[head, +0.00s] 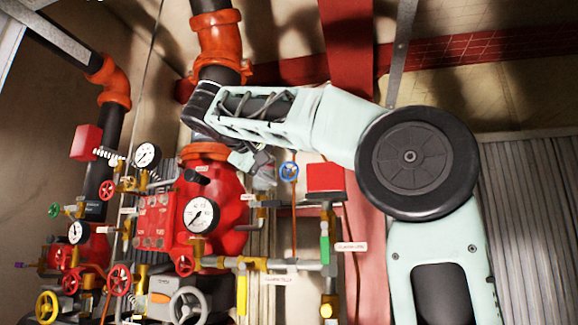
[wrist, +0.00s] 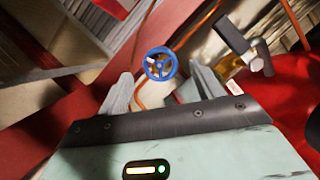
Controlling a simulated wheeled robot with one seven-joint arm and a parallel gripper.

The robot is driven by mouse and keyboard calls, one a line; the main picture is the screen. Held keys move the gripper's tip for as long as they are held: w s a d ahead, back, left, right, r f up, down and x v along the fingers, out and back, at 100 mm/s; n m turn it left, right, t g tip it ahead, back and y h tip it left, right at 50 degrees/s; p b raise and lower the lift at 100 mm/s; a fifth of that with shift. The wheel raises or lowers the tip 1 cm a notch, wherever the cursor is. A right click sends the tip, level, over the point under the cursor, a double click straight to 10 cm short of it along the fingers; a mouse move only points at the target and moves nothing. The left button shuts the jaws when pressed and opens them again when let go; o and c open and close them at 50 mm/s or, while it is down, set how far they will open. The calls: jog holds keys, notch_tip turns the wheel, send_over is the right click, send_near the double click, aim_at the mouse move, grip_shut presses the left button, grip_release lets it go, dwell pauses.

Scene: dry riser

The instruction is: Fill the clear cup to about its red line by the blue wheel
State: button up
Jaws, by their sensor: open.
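The blue wheel (head: 289,170) is a small spoked handwheel on a thin copper-coloured pipe, just right of my gripper (head: 264,174) in the head view. In the wrist view the blue wheel (wrist: 160,64) shows beyond the gap between the two grey fingers of my gripper (wrist: 161,84). The fingers are apart, with nothing held between them. I cannot tell how far the wheel is from the fingertips. I cannot make out the clear cup or its red line in either view.
A red valve body (head: 205,215) with gauges stands left of the wheel. A red box (head: 324,178) sits close below right of it. A dark-handled tap (wrist: 240,42) is right of my fingers in the wrist view. Pipes with yellow fittings (head: 253,264) run below.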

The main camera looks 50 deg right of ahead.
aim_at(288, 171)
jog(key=shift+p+x, duration=0.65)
jog(key=shift+x, duration=1.7)
jog(key=shift+w, duration=0.1)
jog(key=c, duration=1)
